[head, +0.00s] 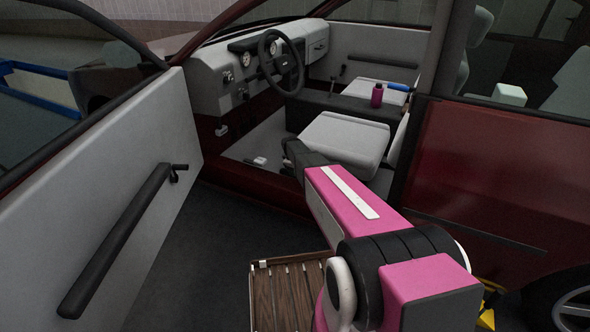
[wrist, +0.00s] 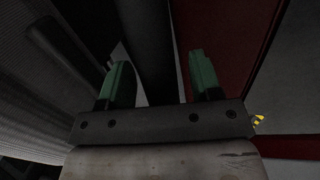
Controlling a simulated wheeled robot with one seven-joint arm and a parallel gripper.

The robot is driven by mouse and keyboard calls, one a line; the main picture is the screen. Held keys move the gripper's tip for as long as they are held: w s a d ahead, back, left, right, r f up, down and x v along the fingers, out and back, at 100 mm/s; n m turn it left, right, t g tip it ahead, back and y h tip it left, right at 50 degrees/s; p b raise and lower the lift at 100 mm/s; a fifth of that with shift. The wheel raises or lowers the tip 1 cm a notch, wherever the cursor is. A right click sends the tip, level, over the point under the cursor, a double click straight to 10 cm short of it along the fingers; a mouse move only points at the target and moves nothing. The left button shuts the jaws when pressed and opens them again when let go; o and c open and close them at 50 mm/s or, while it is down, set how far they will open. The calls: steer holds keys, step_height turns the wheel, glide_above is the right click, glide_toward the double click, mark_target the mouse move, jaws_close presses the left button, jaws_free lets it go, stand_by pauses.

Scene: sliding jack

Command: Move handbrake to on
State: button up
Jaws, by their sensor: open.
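I cannot pick out the handbrake for certain. A thin dark lever (head: 331,86) stands further forward, near the dashboard. My gripper (wrist: 158,78) shows in the wrist view with its two green fingers apart and nothing held between them. Behind the fingers is a dark upright bar.
The open car door (head: 125,205) stands on the left. The steering wheel (head: 281,64) and the front seat (head: 343,138) are inside the doorway. The dark red rear door (head: 490,170) closes off the right. A slatted wooden crate (head: 283,300) is on the floor near me.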

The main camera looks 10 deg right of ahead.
jaws_close()
steer(key=d+r+t+y, duration=0.1)
steer(key=r, duration=0.2)
steer(key=s+d+r+t+y, duration=0.1)
steer(key=r, duration=0.2)
steer(key=s+d+r+y, duration=0.1)
steer(key=r, duration=0.3)
steer(key=shift+m+t+y, duration=0.4)
jaws_free()
steer(key=v, duration=1)
steer(key=shift+s+r, duration=0.2)
steer(key=shift+r, duration=0.1)
steer(key=s+a+f+m+g, duration=0.1)
steer(key=s+f+m, duration=0.1)
steer(key=s, duration=0.8)
steer(key=s+a+f+m+g+h, duration=0.1)
steer(key=s+m, duration=0.3)
steer(key=s, duration=0.6)
steer(key=s+a+f+m+g+h, duration=0.1)
steer(key=s+a+f+m+g, duration=0.1)
steer(key=s, duration=0.8)
steer(key=shift+s+a+f+m+g, duration=0.25)
steer(key=shift+a+f+m+g, duration=0.1)
steer(key=shift+f+m+g, duration=0.3)
